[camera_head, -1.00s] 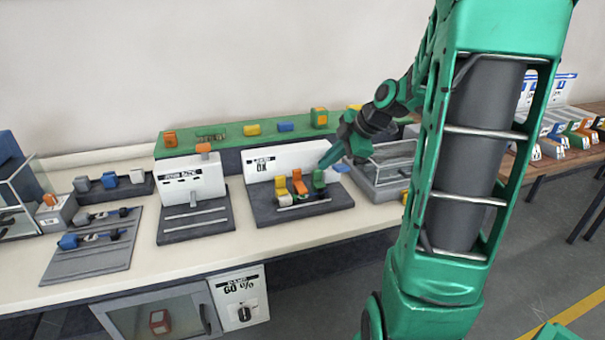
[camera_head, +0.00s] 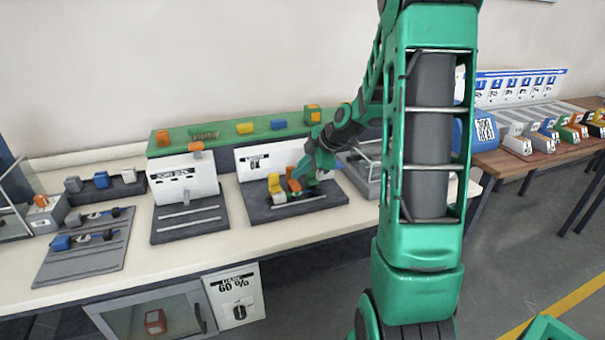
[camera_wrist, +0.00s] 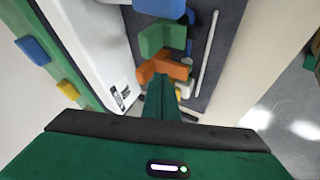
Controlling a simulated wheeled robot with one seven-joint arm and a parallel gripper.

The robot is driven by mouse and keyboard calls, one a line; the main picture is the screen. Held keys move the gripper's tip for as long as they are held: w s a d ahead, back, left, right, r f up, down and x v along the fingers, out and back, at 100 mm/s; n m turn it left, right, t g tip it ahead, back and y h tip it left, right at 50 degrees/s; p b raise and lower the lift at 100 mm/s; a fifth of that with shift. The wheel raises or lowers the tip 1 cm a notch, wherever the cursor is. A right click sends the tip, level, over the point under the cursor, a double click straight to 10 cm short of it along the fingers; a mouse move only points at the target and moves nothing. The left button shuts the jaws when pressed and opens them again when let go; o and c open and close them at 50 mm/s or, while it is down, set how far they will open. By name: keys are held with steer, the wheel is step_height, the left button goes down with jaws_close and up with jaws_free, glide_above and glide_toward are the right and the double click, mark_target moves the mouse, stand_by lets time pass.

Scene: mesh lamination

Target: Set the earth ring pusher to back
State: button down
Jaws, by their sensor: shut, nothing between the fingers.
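The pusher station (camera_head: 330,195) is a dark base with a white labelled panel (camera_head: 265,158) behind it. On it stand a yellow pusher (camera_head: 276,187), an orange pusher (camera_head: 291,173) and a green pusher, clearer in the wrist view (camera_wrist: 152,40). A blue part (camera_wrist: 160,8) is beyond the green one. I cannot read which is the earth ring pusher. My gripper (camera_head: 295,184) is shut and empty, low among the pushers. In the wrist view its fingertips (camera_wrist: 161,78) are at the orange pusher (camera_wrist: 165,66); touching or not is unclear.
A green shelf (camera_head: 225,135) with several coloured blocks runs behind. Another slotted station (camera_head: 190,220) stands left, and a clear-lidded tray (camera_head: 362,172) stands close on the right. The bench front (camera_head: 200,262) is bare.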

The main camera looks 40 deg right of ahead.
mark_target(293, 167)
steer(key=shift+w+d, duration=0.2)
steer(key=shift+w, duration=0.4)
steer(key=w, duration=0.2)
steer(key=w+d, duration=0.1)
steer(key=w, duration=0.2)
steer(key=shift+w+d, duration=0.3)
steer(key=shift+w, duration=0.05)
steer(key=shift+w+d+r, duration=0.1)
steer(key=shift+w, duration=0.3)
steer(key=s, duration=0.2)
steer(key=s+a, duration=0.1)
steer(key=s, duration=0.1)
steer(key=shift+s, duration=0.1)
steer(key=v, duration=0.9)
steer(key=shift+s+r, duration=0.25)
